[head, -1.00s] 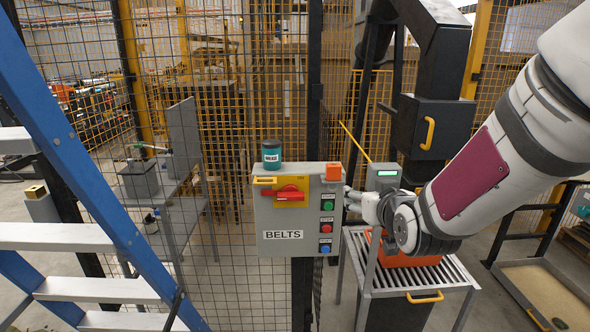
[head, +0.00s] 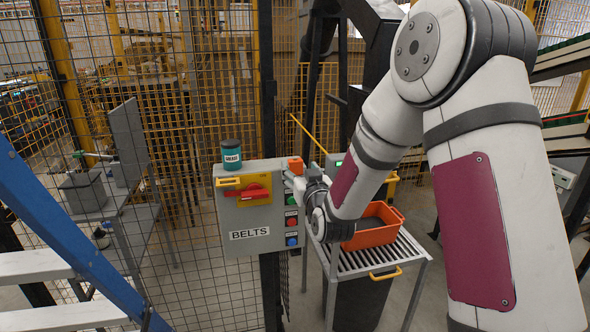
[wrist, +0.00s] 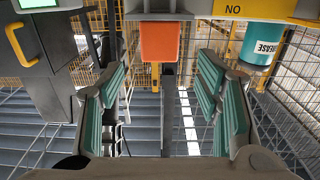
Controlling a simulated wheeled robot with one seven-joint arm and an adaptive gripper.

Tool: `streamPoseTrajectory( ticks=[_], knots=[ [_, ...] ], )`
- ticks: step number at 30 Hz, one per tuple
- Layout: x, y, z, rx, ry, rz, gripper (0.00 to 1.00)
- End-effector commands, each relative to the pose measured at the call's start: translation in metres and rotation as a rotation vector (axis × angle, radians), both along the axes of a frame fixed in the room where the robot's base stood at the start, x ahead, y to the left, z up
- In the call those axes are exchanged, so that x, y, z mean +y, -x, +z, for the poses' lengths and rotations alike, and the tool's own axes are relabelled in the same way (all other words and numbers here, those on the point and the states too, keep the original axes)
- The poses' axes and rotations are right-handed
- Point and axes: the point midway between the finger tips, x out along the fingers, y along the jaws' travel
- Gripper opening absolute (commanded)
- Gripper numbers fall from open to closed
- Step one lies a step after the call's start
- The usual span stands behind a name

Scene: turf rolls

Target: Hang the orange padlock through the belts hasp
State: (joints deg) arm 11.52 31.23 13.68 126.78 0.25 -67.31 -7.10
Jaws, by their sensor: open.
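The orange padlock (head: 295,165) shows as a small orange block at the top right corner of the grey BELTS box (head: 230,217). In the wrist view the orange block (wrist: 164,42) is ahead of my gripper, in line with the gap between the fingers; no shackle can be made out. My gripper (wrist: 160,78) is open and empty, with teal pads on both sides. The yellow switch plate with a red handle (head: 250,191) is on the box front.
A teal grease can (head: 231,155) stands on the box top. Push buttons (head: 291,222) run down its right side. An orange crate (head: 378,232) sits on the roller table (head: 370,258) at right. Mesh fence stands behind; a blue ladder (head: 65,235) is at left.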

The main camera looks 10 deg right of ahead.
Motion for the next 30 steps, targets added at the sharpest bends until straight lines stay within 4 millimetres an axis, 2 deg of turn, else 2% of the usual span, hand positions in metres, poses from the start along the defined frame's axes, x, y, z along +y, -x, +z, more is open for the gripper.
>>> streamPoseTrajectory(
  ticks=[8, 18, 26, 27, 30],
  knots=[
    [0.0, -0.019, 0.001, 0.0, 0.0, 0.0, 0.58],
    [0.0, -0.059, 0.001, 0.0, 0.001, 0.0, 0.58],
    [0.0, -0.063, 0.001, 0.0, 0.001, 0.0, 0.58],
    [0.0, -0.063, 0.001, 0.0, 0.001, 0.0, 0.56],
    [0.0, -0.063, 0.001, 0.0, 0.001, 0.0, 0.33]
  ],
)
